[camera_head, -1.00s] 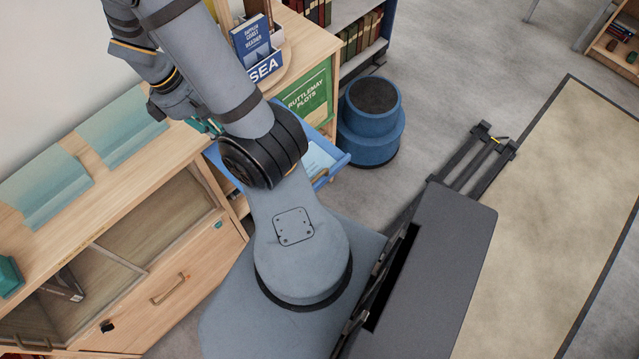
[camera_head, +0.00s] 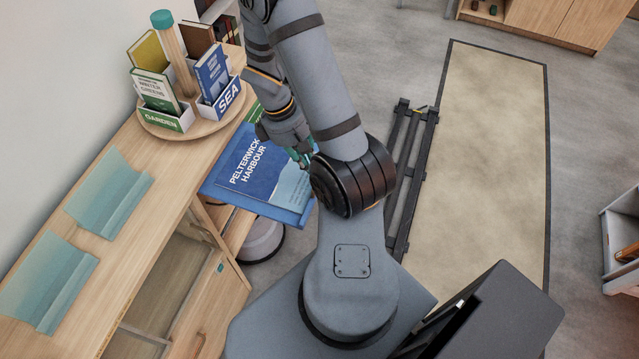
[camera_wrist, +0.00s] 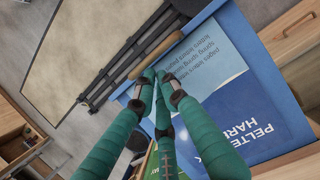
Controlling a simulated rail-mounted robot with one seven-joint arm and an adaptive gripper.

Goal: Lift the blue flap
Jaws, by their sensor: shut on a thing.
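The blue flap (camera_head: 228,192) sticks out from the wooden cabinet, about level with its top, and bears a printed sheet reading "PELTERWICK HARBOUR" (camera_head: 256,155). Its outer right part is hidden behind my arm. In the wrist view the flap (camera_wrist: 209,21) fills the right side, with a wooden bar handle (camera_wrist: 164,46) along its outer edge. My gripper (camera_wrist: 157,76), with green fingers, is shut on this handle. In the head view my gripper (camera_head: 303,155) shows only partly at the flap's outer side, beside my arm.
A round rack (camera_head: 162,131) with upright books stands on the cabinet top (camera_head: 150,205), near two teal book rests (camera_head: 105,195). A grey round stool (camera_head: 262,243) shows partly below the flap. A black rail frame (camera_head: 408,175) and a beige rug (camera_head: 495,150) lie to the right.

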